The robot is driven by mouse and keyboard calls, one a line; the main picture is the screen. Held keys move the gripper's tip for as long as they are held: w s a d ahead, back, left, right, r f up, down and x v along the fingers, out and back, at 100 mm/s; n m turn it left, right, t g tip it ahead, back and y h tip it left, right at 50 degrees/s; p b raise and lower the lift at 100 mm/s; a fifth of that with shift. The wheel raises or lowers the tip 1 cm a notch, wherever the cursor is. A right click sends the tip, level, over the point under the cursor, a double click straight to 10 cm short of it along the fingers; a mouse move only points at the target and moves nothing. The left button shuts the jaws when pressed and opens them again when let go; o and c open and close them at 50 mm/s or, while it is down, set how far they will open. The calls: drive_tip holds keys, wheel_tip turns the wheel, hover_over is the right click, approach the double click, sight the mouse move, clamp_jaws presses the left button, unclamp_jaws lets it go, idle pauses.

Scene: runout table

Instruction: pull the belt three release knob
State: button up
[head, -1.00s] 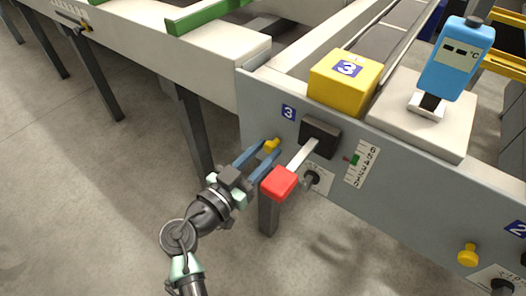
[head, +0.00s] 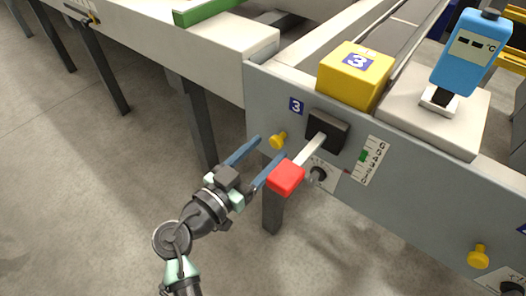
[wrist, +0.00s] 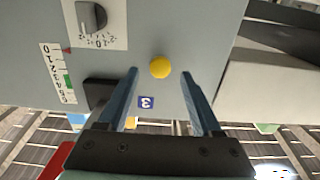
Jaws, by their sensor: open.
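The yellow belt three release knob (head: 278,140) sticks out of the grey side panel (head: 270,100), below and left of a blue "3" label (head: 296,106). My gripper (head: 270,147) is open in front of the panel. Its blue fingers point at the knob, which lies just beyond the fingertips in the head view. In the wrist view the knob (wrist: 160,67) shows round and centred between the fingertips (wrist: 160,73), with a gap on each side. I see no contact.
A red-ended lever (head: 286,177) juts out close beside my right finger, from a black housing (head: 327,130). A dial (head: 318,174) and a scale (head: 370,160) sit to the right. Another yellow knob (head: 478,255) is at lower right. The floor to the left is open.

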drive_tip(key=p+v, duration=0.2)
drive_tip(key=v, duration=1.1)
